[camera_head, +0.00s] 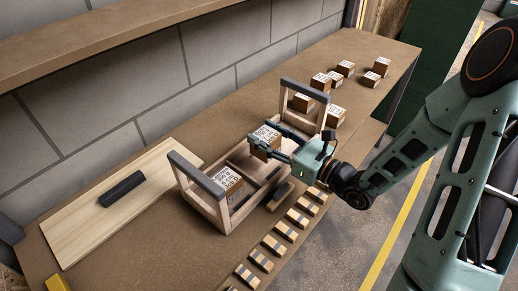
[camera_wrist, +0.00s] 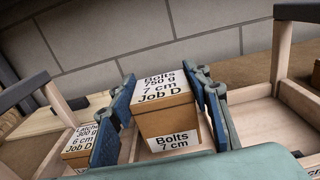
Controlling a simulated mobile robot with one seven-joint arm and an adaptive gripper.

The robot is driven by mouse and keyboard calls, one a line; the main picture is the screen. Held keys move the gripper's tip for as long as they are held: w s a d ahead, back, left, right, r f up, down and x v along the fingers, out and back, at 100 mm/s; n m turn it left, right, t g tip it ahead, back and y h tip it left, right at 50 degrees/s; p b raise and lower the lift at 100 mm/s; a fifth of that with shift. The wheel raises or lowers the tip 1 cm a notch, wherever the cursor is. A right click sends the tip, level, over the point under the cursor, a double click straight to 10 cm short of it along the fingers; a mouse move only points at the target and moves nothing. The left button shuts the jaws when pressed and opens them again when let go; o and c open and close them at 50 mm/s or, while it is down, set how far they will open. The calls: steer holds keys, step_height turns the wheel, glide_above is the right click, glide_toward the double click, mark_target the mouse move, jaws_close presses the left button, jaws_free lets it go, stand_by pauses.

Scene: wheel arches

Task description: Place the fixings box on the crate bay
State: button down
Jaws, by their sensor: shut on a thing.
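My gripper (camera_head: 272,147) is shut on a brown fixings box (camera_head: 262,151), its blue-grey fingers on two opposite sides. In the wrist view the fixings box (camera_wrist: 166,112) is upright, with white labels reading "Bolts 750 g 7 cm Job D". It is held over the middle of the wooden crate (camera_head: 211,212), which has grey handle bars at both ends. A box labelled "Latches 300 g 6 cm Job D" (camera_wrist: 78,146) sits in the crate's left end; it also shows in the head view (camera_head: 229,184). A bay to the right (camera_wrist: 262,117) shows bare floor. The gripper hides part of the crate.
Several labelled boxes (camera_head: 345,68) stand on the bench beyond the crate's right end. Small blocks (camera_head: 286,232) line the front edge. A pale board (camera_head: 80,219) with a black bar (camera_head: 121,189) lies left. A shelf (camera_head: 100,42) runs along the wall above.

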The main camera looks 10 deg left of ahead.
steer(key=shift+w+a+f, duration=0.1)
steer(key=shift+a+f, duration=0.6)
steer(key=shift+a+f+b, duration=0.15)
steer(key=shift+f+b, duration=0.1)
steer(key=shift+f, duration=0.65)
steer(key=shift+a+f+b, duration=0.1)
steer(key=shift+f+b, duration=0.1)
steer(key=shift+f, duration=0.65)
steer(key=shift+f, duration=0.2)
steer(key=c, duration=1)
jaws_free()
steer(key=shift+c, duration=0.2)
steer(key=shift+r, duration=0.15)
steer(key=v, duration=1.2)
steer(key=shift+d, duration=0.1)
